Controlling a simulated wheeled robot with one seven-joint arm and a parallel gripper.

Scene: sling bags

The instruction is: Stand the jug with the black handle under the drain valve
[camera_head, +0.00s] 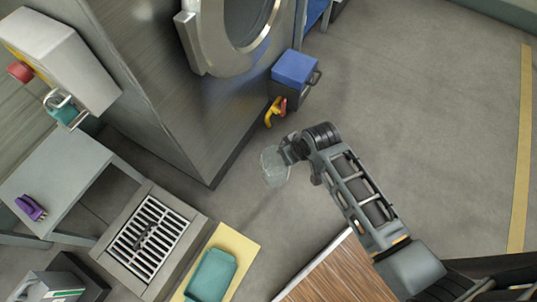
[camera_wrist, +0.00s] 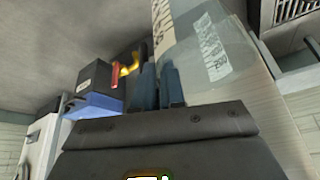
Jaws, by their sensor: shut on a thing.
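The jug (camera_head: 274,168) is clear with a greyish tint. It hangs at the end of my arm in the head view, out over the floor in front of the steel machine. In the wrist view the jug (camera_wrist: 205,55) fills the upper middle, with printed scale marks on its wall. My gripper (camera_wrist: 158,75) is shut on the jug's near side; the handle is largely hidden by the fingers. The drain valve (camera_head: 274,110), yellow with a red part, is low on the machine, up and left of my gripper (camera_head: 287,151). It also shows in the wrist view (camera_wrist: 127,66), left of the fingers.
A dark box with a blue top (camera_head: 294,70) stands beside the valve. A floor drain grate (camera_head: 125,244), a yellow mat (camera_head: 247,247) with a teal item (camera_head: 211,275), and a grey bench (camera_head: 75,170) lie at left. A wood-topped surface (camera_head: 335,275) is at the bottom. Floor on the right is clear.

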